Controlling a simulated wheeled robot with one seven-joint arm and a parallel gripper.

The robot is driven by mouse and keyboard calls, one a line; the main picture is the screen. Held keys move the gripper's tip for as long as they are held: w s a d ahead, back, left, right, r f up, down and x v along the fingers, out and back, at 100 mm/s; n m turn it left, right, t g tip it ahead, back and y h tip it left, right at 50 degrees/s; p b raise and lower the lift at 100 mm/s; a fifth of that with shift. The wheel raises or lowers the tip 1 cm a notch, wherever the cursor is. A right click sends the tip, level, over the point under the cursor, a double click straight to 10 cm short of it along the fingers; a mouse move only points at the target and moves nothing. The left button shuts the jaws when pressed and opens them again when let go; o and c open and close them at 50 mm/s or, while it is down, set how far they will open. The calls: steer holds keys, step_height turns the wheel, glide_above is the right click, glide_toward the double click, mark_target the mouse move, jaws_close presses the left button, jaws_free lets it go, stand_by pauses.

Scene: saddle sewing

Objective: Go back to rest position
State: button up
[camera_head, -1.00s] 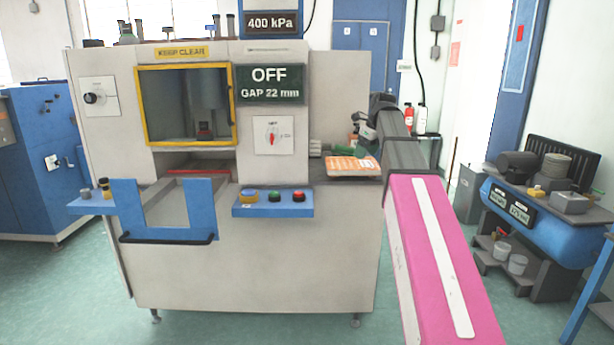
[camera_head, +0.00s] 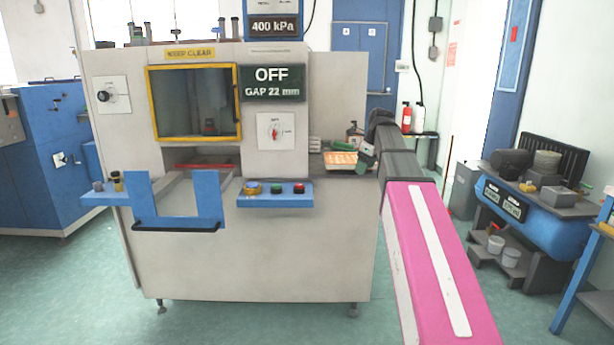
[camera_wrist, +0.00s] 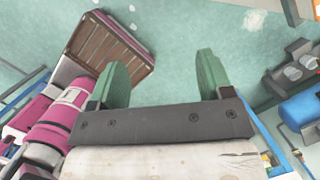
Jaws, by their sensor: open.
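My gripper (camera_wrist: 160,83) shows in the wrist view with its two green fingers spread apart. Nothing is between the fingers; only the green floor shows behind them. In the head view my pink arm reaches from the lower right toward the right side of the machine. The gripper end (camera_head: 355,140) is small there and partly hidden by the arm's dark wrist. It is close to an orange-and-white item (camera_head: 340,160) on the machine's side shelf; I cannot tell from this view whether they touch.
A pale machine (camera_head: 250,260) with a yellow-framed window and an OFF sign stands in front. A blue tank bench (camera_head: 545,215) stands at the right, a blue cabinet (camera_head: 45,160) at the left. Open floor surrounds the machine.

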steer(key=s+f+n, duration=0.7)
steer(key=f+n, duration=0.1)
steer(key=f, duration=0.5)
steer(key=s+a+f+n+g+h, duration=0.1)
steer(key=s+f+n, duration=0.7)
steer(key=f, duration=0.5)
steer(key=s+a+f+n+g+h, duration=0.1)
steer(key=s+f+n, duration=0.7)
steer(key=f, duration=0.6)
